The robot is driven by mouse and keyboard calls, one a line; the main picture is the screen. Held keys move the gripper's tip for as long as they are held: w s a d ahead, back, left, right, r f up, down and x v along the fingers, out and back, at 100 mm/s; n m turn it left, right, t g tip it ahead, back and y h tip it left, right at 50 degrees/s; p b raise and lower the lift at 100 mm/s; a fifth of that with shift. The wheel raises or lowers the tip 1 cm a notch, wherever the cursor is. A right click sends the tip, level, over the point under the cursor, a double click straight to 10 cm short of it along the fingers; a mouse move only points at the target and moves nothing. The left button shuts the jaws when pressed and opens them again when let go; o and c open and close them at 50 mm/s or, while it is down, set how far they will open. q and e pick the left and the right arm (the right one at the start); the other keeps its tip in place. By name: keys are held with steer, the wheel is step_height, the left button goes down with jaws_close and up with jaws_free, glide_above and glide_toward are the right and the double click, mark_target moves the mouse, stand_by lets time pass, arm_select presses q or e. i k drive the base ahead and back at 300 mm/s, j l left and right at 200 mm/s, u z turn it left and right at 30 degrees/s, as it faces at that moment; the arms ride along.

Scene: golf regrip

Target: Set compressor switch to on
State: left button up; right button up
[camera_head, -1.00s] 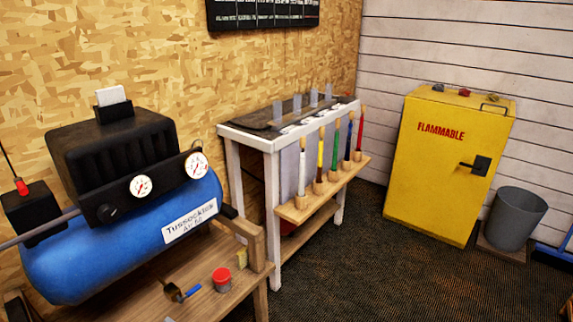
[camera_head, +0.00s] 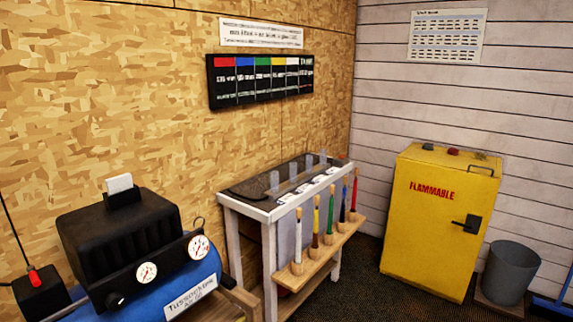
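The blue air compressor (camera_head: 205,272) stands at the lower left, its label partly cut by the lower edge. Its black housing (camera_head: 125,235) carries two round white gauges, a left one (camera_head: 147,272) and a right one (camera_head: 198,247). A black knob (camera_head: 115,300) sits low on the housing's front; its setting is too small to read. A black box (camera_head: 40,290) with a red-tipped part (camera_head: 34,276) is at the far left; I cannot tell which part is the switch. Neither of my grippers is in view.
A white bench (camera_head: 229,202) stands against the wall, with several coloured grips on its front wooden shelf (camera_head: 325,258). A yellow flammable cabinet (camera_head: 430,250) and a grey bin (camera_head: 508,270) stand at the right. Dark carpet (camera_head: 425,300) is clear between bench and cabinet.

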mark_target(33, 276)
steer(key=u, duration=1.45)
